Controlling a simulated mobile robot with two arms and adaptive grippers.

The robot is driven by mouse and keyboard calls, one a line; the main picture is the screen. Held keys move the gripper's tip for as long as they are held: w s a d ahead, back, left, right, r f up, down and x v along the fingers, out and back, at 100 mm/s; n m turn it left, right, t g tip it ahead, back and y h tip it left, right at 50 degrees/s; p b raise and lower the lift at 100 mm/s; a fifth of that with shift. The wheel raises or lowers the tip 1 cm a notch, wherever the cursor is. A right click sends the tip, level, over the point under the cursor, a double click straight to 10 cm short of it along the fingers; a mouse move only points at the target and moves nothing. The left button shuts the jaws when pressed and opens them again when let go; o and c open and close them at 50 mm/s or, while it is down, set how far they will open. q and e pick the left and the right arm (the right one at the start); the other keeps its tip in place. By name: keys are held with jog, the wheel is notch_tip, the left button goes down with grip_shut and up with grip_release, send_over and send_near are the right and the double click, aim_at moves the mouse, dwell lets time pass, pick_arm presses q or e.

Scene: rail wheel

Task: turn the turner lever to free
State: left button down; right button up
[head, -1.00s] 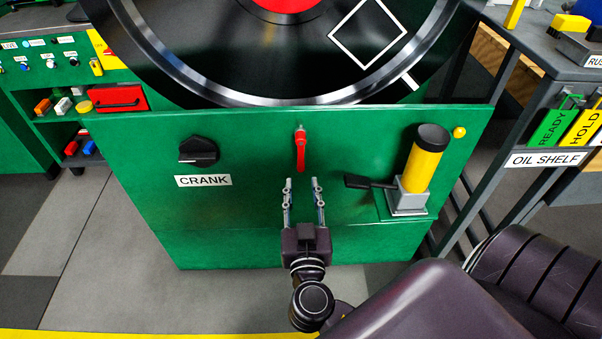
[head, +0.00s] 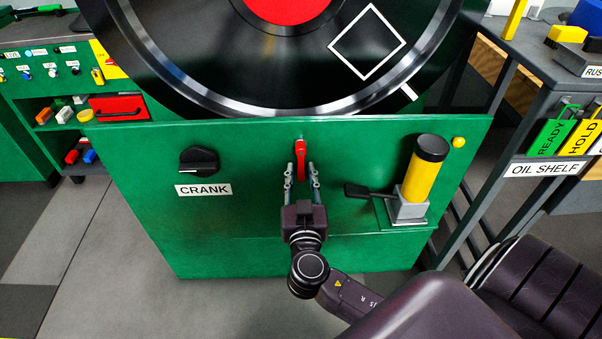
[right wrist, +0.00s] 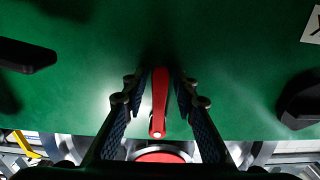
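The red lever (head: 300,158), the only lever at my gripper, hangs straight down on the front of the green panel (head: 250,215). It has no readable label. My right gripper (head: 301,172) points at the panel with its two fingers on either side of the lever's lower part. In the right wrist view the red lever (right wrist: 159,105) stands between the parted fingers (right wrist: 159,82), with narrow gaps visible on both sides. The gripper is open. Whether a fingertip touches the panel cannot be told. My left gripper is not in view.
A black crank knob (head: 199,162) is left of the lever. A black handle (head: 368,190) beside a yellow cylinder (head: 424,170) sticks out at right, close to the gripper. The large black wheel (head: 290,50) rises behind the panel. A grey shelf stand (head: 540,95) is at far right.

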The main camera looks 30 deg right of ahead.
grip_shut()
